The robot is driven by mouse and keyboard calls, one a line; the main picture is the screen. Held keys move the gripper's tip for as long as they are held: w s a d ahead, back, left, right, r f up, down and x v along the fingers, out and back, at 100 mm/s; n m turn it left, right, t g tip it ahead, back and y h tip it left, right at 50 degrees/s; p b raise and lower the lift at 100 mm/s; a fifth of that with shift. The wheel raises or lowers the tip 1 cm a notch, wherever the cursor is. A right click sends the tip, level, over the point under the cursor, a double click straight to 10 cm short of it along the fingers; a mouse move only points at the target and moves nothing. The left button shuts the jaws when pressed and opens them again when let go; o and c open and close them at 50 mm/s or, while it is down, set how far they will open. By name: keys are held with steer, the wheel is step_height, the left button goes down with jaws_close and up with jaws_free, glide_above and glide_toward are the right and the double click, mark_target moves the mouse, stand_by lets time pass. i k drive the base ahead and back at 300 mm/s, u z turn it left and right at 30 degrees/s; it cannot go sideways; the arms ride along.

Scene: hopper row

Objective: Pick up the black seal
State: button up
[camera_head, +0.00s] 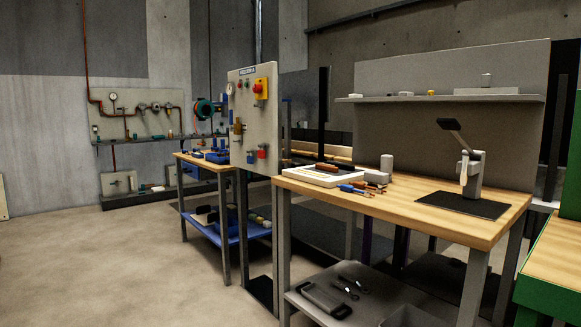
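I cannot make out a black seal anywhere in this view. Small items that are too small to tell apart sit on the shelf (460,98) above the near wooden workbench (420,205), and several more lie on that bench. A white tray (324,177) on the bench's left part holds a brownish item. My gripper is not in view.
A lever press (474,175) stands on a black mat (478,206) at the bench's right. Tools with blue and orange handles lie beside the tray. A grey control panel (243,120) stands left of the bench. A green-framed bench (550,285) is at right. Floor at left is clear.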

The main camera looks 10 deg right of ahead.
mark_target(346, 166)
steer(key=u, duration=0.25)
steer(key=i, duration=1.15)
steer(key=z, duration=0.6)
